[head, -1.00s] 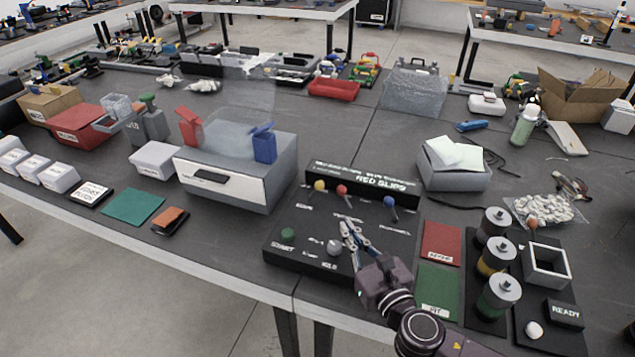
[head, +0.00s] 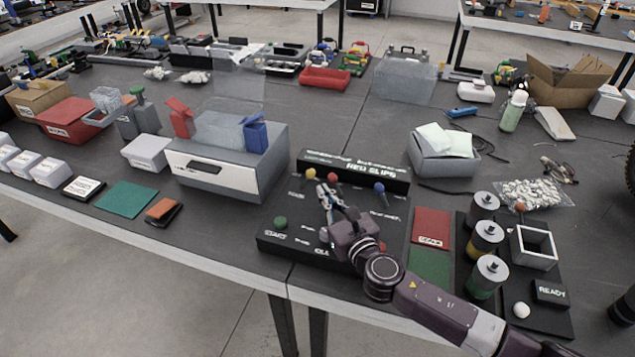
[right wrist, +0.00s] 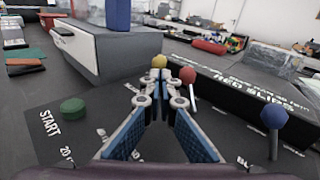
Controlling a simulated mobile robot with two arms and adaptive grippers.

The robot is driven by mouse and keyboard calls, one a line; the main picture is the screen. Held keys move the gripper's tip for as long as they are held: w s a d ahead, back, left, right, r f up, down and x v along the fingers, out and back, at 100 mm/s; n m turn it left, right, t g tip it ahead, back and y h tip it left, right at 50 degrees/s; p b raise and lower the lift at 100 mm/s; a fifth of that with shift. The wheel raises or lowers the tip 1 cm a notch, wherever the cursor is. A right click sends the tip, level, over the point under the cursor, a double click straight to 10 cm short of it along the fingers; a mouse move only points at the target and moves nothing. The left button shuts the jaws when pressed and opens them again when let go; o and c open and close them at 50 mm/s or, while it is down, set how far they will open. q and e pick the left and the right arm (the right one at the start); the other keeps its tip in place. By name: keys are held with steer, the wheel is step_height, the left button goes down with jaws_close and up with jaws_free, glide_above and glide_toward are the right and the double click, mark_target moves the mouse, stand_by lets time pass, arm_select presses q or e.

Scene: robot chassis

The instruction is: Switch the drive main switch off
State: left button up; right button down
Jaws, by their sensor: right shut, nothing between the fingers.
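The black control panel (head: 290,240) lies near the table's front edge. It carries a green START button (head: 280,222), and levers with a yellow ball (head: 311,174), a red ball (head: 332,178) and a blue ball (head: 380,187). A grey knob (head: 324,235) is partly hidden by my gripper. Which control is the drive main switch cannot be read. My right gripper (head: 324,190) is shut and empty, its tips close to the yellow and red levers. In the right wrist view, the yellow ball (right wrist: 159,61) and red ball (right wrist: 187,75) show just beyond the fingertips; contact cannot be told. My left gripper is out of view.
A black RED SLIPS block (head: 352,172) stands behind the levers. A grey box with a drawer (head: 225,170) stands to the left. The front-left tabletop has a green mat (head: 127,198).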

mark_target(313, 176)
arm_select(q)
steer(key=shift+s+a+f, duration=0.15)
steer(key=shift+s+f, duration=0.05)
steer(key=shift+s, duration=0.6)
arm_select(e)
steer(key=shift+x, duration=2.4)
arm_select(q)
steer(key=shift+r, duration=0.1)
